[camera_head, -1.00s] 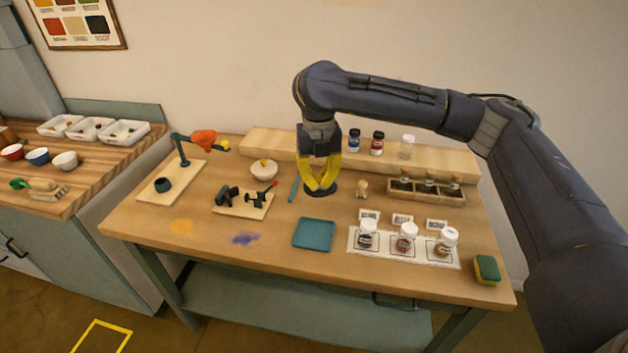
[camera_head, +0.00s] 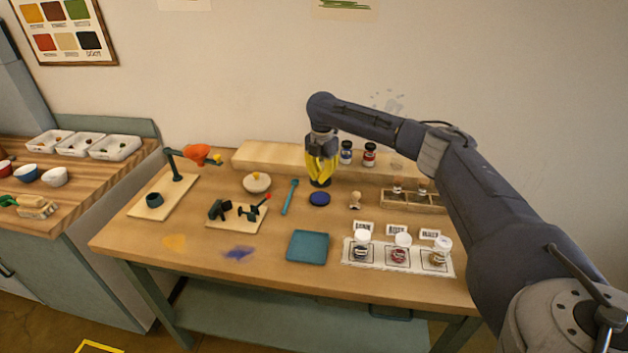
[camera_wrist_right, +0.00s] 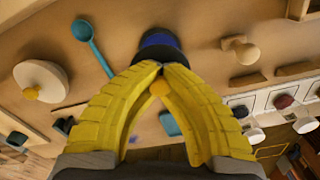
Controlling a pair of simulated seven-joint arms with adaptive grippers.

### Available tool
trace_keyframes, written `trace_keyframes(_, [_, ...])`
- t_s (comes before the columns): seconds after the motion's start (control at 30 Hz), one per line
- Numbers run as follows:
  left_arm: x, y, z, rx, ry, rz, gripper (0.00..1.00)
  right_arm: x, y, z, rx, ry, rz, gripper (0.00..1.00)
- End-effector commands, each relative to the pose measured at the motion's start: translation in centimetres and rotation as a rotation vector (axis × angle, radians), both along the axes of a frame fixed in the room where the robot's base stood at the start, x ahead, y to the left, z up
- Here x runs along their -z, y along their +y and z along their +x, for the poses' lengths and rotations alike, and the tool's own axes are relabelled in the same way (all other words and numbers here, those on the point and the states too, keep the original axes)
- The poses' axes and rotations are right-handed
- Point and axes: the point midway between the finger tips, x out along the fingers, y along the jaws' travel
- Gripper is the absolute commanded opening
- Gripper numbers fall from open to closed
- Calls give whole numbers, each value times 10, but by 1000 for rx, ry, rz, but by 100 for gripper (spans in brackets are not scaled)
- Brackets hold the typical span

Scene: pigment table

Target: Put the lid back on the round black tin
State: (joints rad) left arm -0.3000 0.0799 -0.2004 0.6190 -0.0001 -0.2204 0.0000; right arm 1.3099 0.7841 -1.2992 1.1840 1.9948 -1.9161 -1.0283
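The round black tin (camera_head: 319,199) stands on the table, its top uncovered and blue inside. In the right wrist view the tin's blue disc (camera_wrist_right: 157,39) shows just beyond my fingertips. My right gripper (camera_head: 320,179) is closed at the tips on a dark round lid (camera_head: 320,184), which is held above and slightly behind the tin in the head view. In the right wrist view the dark lid (camera_wrist_right: 154,52) overlaps the near part of the tin, below my fingertips (camera_wrist_right: 158,66). The lid looks clear of the tin. My left gripper is not in view.
A teal spoon (camera_head: 289,197) and a white bowl (camera_head: 256,184) lie left of the tin. A wooden knobbed piece (camera_head: 355,200) stands to its right. A raised wooden shelf (camera_head: 280,157) with jars is behind. A teal tray (camera_head: 307,246) lies in front.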

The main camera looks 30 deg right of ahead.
Motion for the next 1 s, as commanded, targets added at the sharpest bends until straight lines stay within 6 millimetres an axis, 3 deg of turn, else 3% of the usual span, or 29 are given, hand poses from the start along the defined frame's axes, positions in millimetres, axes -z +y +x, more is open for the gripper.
trace_keyframes(0.7, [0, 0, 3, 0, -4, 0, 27, 50, 2, 0, 8, 1, 2, 0])
trace_keyframes(1.0, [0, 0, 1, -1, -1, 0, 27, 60, 2, 0, 7, 0, 1, 0])
